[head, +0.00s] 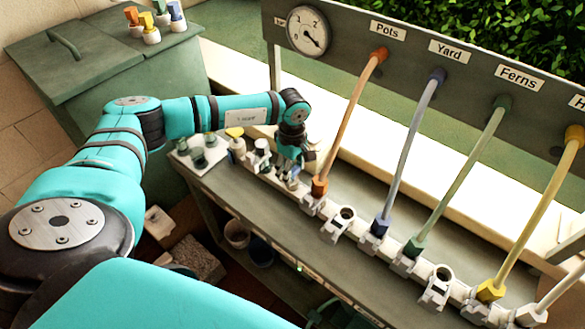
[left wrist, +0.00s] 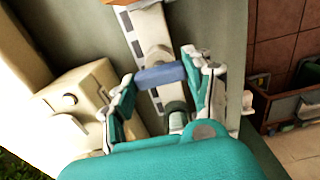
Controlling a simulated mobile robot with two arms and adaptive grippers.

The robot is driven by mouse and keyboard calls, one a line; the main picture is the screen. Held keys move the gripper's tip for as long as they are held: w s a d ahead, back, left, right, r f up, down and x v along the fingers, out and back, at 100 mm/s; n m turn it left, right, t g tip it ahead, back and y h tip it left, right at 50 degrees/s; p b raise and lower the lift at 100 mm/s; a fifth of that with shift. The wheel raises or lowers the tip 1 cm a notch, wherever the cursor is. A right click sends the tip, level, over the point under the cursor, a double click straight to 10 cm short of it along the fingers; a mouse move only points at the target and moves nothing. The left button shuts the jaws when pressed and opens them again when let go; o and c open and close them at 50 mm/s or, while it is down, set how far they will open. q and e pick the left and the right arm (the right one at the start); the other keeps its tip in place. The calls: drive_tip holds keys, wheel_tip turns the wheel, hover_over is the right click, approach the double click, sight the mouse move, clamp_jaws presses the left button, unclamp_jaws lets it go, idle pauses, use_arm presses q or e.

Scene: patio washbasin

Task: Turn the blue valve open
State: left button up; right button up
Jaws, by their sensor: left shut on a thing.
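A blue valve handle (left wrist: 160,76) shows in the left wrist view as a short bar across a pale pipe fitting. My left gripper (left wrist: 165,74) has one finger at each end of the bar and is shut on it. In the head view my left gripper (head: 288,172) points down at the left part of the white manifold (head: 334,230), and it hides the blue handle there. The handle's exact angle to the pipe is hard to tell. My right gripper is in neither view.
Orange (head: 355,115), blue-grey (head: 407,150), green (head: 460,175) and yellow (head: 535,210) hoses rise from the manifold to a labelled panel (head: 415,65) with a gauge (head: 308,31). A yellow-topped fitting (head: 235,133) stands left of my gripper. A green lidded bin (head: 110,80) stands at the back left.

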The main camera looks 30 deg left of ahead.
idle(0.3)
use_arm(q)
drive_tip(key=n+b, duration=0.2)
drive_tip(key=n, duration=0.2)
drive_tip(key=shift+f, duration=0.1)
drive_tip(key=n+b, duration=0.2)
drive_tip(key=n, duration=0.2)
drive_tip(key=n+b, duration=0.1)
drive_tip(key=n, duration=0.6)
drive_tip(key=n+b, duration=0.1)
drive_tip(key=n, duration=0.1)
drive_tip(key=shift+r+n, duration=0.2)
drive_tip(key=shift+n, duration=0.2)
drive_tip(key=shift+w+b, duration=0.1)
drive_tip(key=shift+b, duration=0.2)
drive_tip(key=o, duration=1.2)
drive_tip(key=shift+c, duration=0.2)
